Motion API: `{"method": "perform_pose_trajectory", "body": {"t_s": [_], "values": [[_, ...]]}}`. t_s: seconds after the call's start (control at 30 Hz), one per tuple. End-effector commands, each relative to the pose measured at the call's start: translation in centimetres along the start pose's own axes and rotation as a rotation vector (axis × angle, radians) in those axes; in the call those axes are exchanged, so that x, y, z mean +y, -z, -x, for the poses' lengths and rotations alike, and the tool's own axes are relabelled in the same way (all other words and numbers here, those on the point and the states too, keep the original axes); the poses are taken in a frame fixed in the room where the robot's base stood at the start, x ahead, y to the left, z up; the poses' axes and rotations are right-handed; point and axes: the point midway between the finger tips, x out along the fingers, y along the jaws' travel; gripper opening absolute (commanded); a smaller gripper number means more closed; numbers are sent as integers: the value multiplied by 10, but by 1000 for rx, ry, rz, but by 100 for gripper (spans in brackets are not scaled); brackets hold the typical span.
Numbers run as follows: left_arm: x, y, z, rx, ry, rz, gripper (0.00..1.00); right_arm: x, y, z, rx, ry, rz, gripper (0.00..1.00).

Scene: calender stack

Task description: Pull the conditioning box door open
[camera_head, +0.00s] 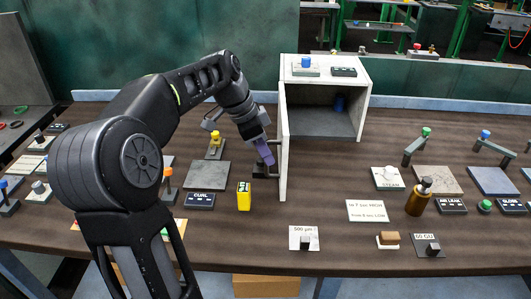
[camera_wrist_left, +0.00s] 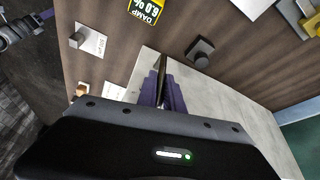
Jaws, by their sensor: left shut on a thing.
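The conditioning box (camera_head: 365,92) is a pale grey open-fronted box at the back middle of the table. Its door (camera_head: 283,150) stands swung out toward the front, seen nearly edge-on, and the box interior shows. My left gripper (camera_head: 267,158), with purple fingers, is on the door's left side and is shut on the dark door handle (camera_head: 272,146). In the left wrist view the purple fingers (camera_wrist_left: 162,92) close around the dark handle (camera_wrist_left: 160,66) against the pale door panel (camera_wrist_left: 225,100). The grip partly hides the handle. My right gripper does not show.
A dark blue object (camera_head: 339,104) stands inside the box. A yellow block (camera_head: 244,196) stands left of the door's front end. Bare tabletop lies just right of the door.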

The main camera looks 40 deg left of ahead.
Motion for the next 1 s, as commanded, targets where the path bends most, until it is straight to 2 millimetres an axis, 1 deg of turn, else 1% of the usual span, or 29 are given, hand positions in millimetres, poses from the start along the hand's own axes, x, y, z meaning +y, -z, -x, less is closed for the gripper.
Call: {"method": "perform_pose_trajectory", "body": {"t_s": [0.03, 0.07, 0.17, 0.43, 0.57, 0.67, 0.87, 0.9, 1.0], "values": [[-1, 0, 1, 1, 3, 2, 0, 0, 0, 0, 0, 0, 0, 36], [-1, 0, 1, 1, 3, 2, 12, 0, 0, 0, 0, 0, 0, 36], [-1, 0, 1, 1, 3, 2, 20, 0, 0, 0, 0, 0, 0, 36], [-1, 0, 1, 1, 3, 1, 20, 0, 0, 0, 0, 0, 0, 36], [-2, 1, 10, 2, 5, 0, 20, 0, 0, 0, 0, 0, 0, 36], [-2, 0, 22, 2, 6, 1, 20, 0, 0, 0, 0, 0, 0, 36], [-2, 0, 56, 3, 7, 2, 20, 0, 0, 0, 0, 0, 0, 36], [-1, 1, 63, 2, 5, 2, 20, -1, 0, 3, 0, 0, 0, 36], [-1, 0, 74, 2, 4, 2, 20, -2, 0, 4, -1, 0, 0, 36]]}}
